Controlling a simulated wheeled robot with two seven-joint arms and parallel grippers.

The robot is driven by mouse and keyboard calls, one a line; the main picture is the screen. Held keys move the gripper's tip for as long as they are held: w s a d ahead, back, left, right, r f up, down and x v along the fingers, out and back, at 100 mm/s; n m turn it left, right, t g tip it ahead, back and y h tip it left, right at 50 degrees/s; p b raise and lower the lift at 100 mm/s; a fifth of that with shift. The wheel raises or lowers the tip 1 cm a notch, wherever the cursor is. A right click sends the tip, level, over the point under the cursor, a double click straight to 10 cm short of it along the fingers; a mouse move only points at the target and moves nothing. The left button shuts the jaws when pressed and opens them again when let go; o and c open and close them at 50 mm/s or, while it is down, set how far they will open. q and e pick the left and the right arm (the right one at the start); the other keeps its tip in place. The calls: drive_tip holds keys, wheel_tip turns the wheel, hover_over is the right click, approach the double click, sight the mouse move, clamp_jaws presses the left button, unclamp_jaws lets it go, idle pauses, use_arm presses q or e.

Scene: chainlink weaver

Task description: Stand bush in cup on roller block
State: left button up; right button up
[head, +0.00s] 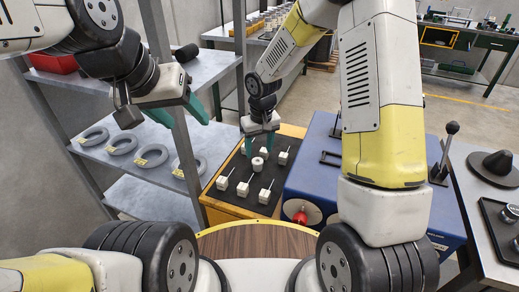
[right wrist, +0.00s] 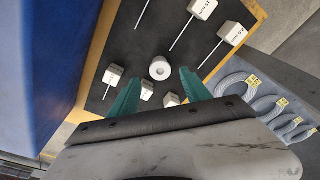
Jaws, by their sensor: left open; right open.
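A white round piece with a hole in its top (head: 257,163), which looks like the bush, stands on the dark board (head: 233,188). It also shows in the right wrist view (right wrist: 160,68), ahead of and roughly between the teal fingertips. My right gripper (head: 259,145) is open and empty over the far part of the board. The same gripper (right wrist: 160,86) shows with its fingers apart in the right wrist view. My left gripper (head: 184,117) is open and empty beside the shelf, left of the board. I cannot make out a roller block or its cup for certain.
Several white labelled blocks, some with thin rods (head: 243,188), surround the round piece. A blue machine (head: 315,165) borders the board on the right. Metal shelving (head: 125,184) with several grey rings (head: 151,156) stands left. A lever (head: 447,150) rises at right.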

sight(258, 161)
drive_tip(key=f, duration=0.4)
drive_tip(key=w+f, duration=0.1)
drive_tip(key=f, duration=0.1)
drive_tip(key=shift+w+a+f, duration=0.1)
drive_tip(key=shift+a+f, duration=0.1)
drive_tip(key=shift+f, duration=0.15)
clamp_jaws()
